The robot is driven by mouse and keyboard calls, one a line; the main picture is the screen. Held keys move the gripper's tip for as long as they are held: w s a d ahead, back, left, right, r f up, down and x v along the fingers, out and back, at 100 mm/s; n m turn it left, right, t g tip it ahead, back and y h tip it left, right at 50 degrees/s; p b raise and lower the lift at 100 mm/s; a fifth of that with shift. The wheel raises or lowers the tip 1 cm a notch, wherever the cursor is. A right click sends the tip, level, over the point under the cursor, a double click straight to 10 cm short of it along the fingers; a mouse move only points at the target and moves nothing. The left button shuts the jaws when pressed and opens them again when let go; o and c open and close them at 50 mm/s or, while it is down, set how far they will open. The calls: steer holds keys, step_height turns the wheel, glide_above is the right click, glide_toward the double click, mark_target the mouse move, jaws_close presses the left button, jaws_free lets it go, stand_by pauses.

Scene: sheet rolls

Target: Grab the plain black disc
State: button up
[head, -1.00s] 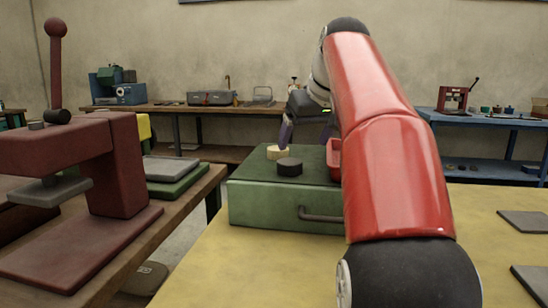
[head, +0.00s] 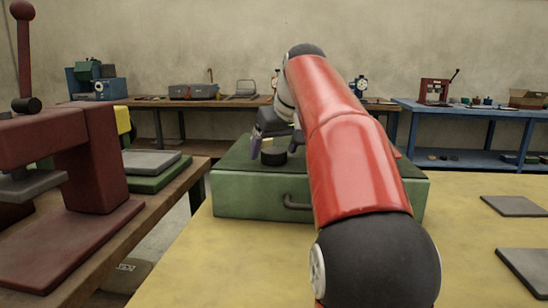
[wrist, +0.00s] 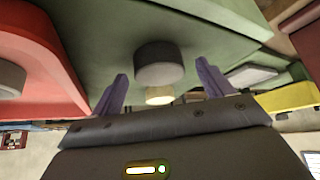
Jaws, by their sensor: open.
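The plain black disc (head: 273,157) lies on top of the green box (head: 240,205), towards its left part. In the wrist view the disc (wrist: 158,62) shows at the level of the fingertips, in the gap between them. My gripper (head: 276,146) is open above the box, with purple fingers pointing down; the wrist view shows both fingers (wrist: 161,68) apart with nothing held. A pale yellow disc (wrist: 159,96) shows beside the black one, also between the fingers. I cannot tell whether a finger touches the black disc.
A dark red press (head: 90,150) stands on the left bench. The yellow table (head: 460,235) is largely clear, with grey plates (head: 515,206) at right.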

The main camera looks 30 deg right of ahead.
steer(key=c, duration=1.1)
steer(key=shift+r, duration=0.15)
